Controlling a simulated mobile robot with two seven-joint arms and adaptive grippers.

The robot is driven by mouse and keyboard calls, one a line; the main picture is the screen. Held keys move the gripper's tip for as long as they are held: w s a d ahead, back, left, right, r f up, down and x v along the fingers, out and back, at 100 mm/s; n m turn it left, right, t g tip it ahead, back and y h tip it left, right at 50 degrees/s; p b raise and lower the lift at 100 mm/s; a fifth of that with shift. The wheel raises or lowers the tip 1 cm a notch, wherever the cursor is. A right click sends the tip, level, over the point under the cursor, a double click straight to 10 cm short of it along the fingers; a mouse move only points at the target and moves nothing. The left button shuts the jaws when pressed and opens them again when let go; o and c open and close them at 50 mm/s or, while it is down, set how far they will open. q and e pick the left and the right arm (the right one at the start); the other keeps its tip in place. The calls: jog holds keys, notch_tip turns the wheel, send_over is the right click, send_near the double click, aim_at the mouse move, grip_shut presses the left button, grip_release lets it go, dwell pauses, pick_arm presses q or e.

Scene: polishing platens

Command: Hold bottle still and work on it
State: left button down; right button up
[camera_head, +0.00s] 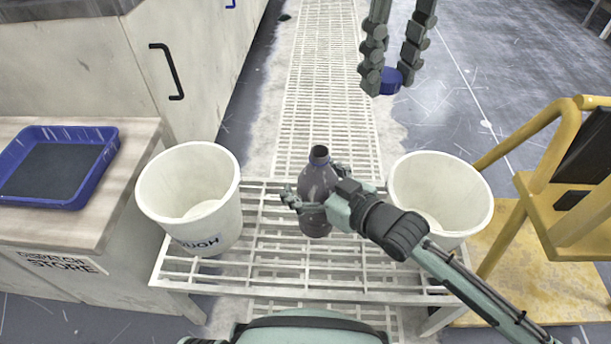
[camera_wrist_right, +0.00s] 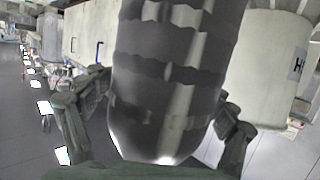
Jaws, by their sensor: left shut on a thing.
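A dark grey, translucent bottle (camera_head: 317,180) stands upright on the white slatted rack in the head view, its neck dark at the top with no cap on it. My right gripper (camera_head: 312,204) reaches around the bottle's middle, with a finger on each side. In the right wrist view the bottle (camera_wrist_right: 168,80) fills the space between the right gripper's fingers (camera_wrist_right: 165,115), which are close against its sides. My left gripper (camera_head: 390,80) hangs above and beyond the rack, shut on a blue cap (camera_head: 390,81), well apart from the bottle.
A white bucket with black lettering (camera_head: 190,190) stands left of the bottle on the slatted rack (camera_head: 270,278), and another white bucket (camera_head: 440,193) stands to the right. A blue tray (camera_head: 100,136) lies on the counter at left. Yellow steps (camera_head: 548,185) stand at right.

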aim_at(332, 191)
pick_arm(q)
jog(key=shift+r+p, duration=0.9)
pick_arm(e)
jog(key=v, duration=0.7)
jog(key=shift+s+d+r, duration=0.2)
jog(key=shift+r, duration=0.1)
